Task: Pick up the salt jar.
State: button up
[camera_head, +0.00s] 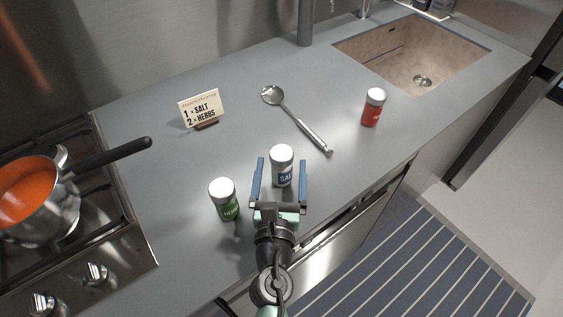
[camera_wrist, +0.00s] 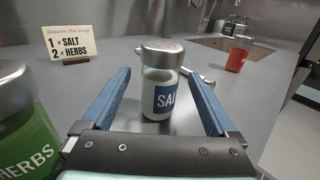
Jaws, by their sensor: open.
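The salt jar (camera_head: 281,167) stands upright on the grey counter, with a silver lid and a blue label. My gripper (camera_head: 280,172) is open, with its two blue fingers on either side of the jar in the head view. In the wrist view the salt jar (camera_wrist: 161,82) stands between and slightly beyond the fingers (camera_wrist: 158,88), with a gap visible on each side. Its label reads "SAL", the rest being turned away.
A green herbs jar (camera_head: 224,199) stands close to the left of my gripper. A ladle (camera_head: 298,120) lies behind the salt jar. A red jar (camera_head: 373,107) stands near the sink (camera_head: 420,62). A recipe card (camera_head: 201,108) and a pot of red soup (camera_head: 38,200) are left.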

jog(key=shift+w, duration=1.05)
grip_shut()
